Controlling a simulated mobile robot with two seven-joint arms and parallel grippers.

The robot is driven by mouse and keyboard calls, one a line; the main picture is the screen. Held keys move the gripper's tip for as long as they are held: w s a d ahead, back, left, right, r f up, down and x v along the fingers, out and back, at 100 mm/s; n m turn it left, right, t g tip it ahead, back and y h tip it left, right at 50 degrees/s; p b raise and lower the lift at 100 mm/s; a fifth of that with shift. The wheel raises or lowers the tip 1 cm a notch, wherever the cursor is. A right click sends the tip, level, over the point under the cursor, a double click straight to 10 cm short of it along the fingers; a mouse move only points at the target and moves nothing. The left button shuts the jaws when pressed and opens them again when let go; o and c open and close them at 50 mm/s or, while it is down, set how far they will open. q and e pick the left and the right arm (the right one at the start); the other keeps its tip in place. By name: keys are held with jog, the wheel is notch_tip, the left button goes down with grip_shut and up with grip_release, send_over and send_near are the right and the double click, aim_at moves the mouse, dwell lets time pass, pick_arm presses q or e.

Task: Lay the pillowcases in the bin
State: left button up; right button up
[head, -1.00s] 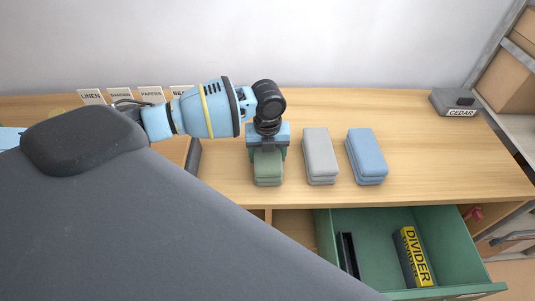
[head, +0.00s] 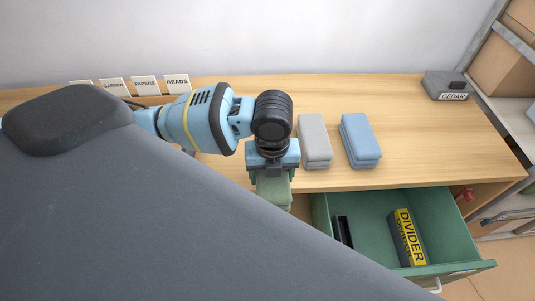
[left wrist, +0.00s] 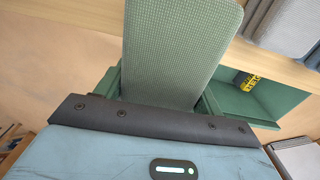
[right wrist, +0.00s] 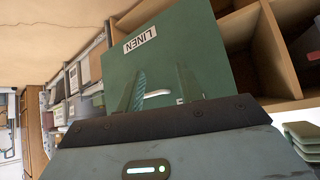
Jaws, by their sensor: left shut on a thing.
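My left gripper (head: 272,172) is shut on a green folded pillowcase (head: 273,194), held just beyond the table's front edge, left of the bin. The pillowcase fills the middle of the left wrist view (left wrist: 180,50), with the green bin (left wrist: 262,104) behind it. A grey pillowcase (head: 314,142) and a blue one (head: 360,142) lie on the table. The open green bin (head: 440,218) sticks out below the tabletop. In the right wrist view, my right gripper (right wrist: 160,82) has its fingers apart at the handle of a green front labelled LINEN (right wrist: 160,45).
A yellow-and-black DIVIDER (head: 408,238) stands inside the bin, with a dark slot or piece (head: 343,232) at its left. A grey CEDAR box (head: 448,86) sits at the table's back right. Label cards (head: 146,86) stand at the back left. Shelving is at right.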

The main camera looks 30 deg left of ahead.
pick_arm(q)
jog(key=shift+s+d+r, duration=0.1)
jog(key=shift+s+d, duration=0.45)
jog(key=shift+s, duration=0.1)
